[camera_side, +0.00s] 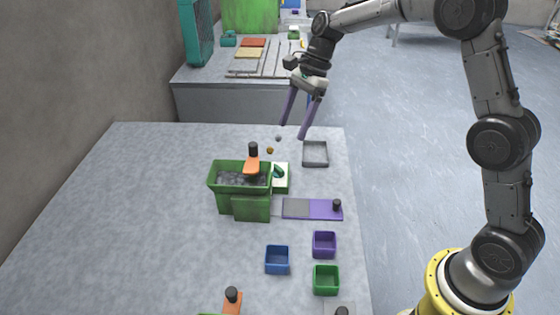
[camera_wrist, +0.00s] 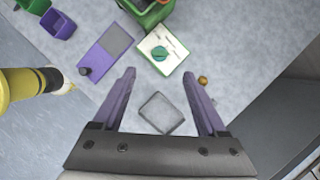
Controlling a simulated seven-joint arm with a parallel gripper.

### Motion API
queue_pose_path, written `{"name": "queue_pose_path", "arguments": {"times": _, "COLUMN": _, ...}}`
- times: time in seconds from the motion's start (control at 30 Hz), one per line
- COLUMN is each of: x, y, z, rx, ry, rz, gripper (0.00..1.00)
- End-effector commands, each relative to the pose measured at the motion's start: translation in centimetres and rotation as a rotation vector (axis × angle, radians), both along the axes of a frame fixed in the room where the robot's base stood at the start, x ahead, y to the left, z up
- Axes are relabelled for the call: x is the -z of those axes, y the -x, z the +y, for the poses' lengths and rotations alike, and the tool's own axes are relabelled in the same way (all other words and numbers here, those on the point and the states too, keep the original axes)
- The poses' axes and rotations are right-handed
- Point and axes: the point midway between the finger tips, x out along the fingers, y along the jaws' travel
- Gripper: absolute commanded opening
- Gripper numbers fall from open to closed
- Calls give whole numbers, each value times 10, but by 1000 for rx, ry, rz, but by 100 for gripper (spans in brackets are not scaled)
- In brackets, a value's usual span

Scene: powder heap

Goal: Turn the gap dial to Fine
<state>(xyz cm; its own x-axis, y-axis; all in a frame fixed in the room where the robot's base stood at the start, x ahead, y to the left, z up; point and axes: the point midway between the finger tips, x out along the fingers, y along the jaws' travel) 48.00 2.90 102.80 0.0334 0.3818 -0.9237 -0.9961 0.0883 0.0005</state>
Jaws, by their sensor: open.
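The gap dial is a green knob (camera_wrist: 160,53) on a cream plate (camera_wrist: 177,48) with small markings, too small to read. In the side view the knob (camera_side: 279,172) is partly visible on its plate, right against the green bin (camera_side: 225,195). My gripper (camera_side: 293,130) is open and empty, high above the far right part of the table, with its purple fingers pointing down. In the wrist view my gripper (camera_wrist: 159,76) has its fingers spread, and the dial lies beyond the fingertips. Which setting the dial points at cannot be read.
A grey tray (camera_side: 315,154) sits right of the dial. A purple slide plate with a black knob (camera_side: 325,208) lies in front. Blue (camera_side: 277,260), purple (camera_side: 324,244) and green (camera_side: 326,279) boxes stand nearer. An orange lever (camera_side: 252,166) tops the bin. Small balls (camera_side: 270,150) lie behind.

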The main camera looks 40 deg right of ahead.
Motion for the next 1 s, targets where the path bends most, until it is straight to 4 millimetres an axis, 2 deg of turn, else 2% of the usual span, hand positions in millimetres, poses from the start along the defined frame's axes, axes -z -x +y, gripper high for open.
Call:
{"name": "queue_pose_path", "arguments": {"times": 0.3, "x": 60, "y": -1, "z": 25, "rx": -2, "ry": 0, "rz": 6, "gripper": 75}}
{"name": "queue_pose_path", "arguments": {"times": 0.5, "x": 88, "y": -2, "z": 36, "rx": -2, "ry": 0, "rz": 2, "gripper": 75}}
{"name": "queue_pose_path", "arguments": {"times": 0.7, "x": 100, "y": -3, "z": 42, "rx": -1, "ry": 0, "rz": 0, "gripper": 75}}
{"name": "queue_pose_path", "arguments": {"times": 1.0, "x": 102, "y": -4, "z": 42, "rx": -1, "ry": 0, "rz": -1, "gripper": 75}}
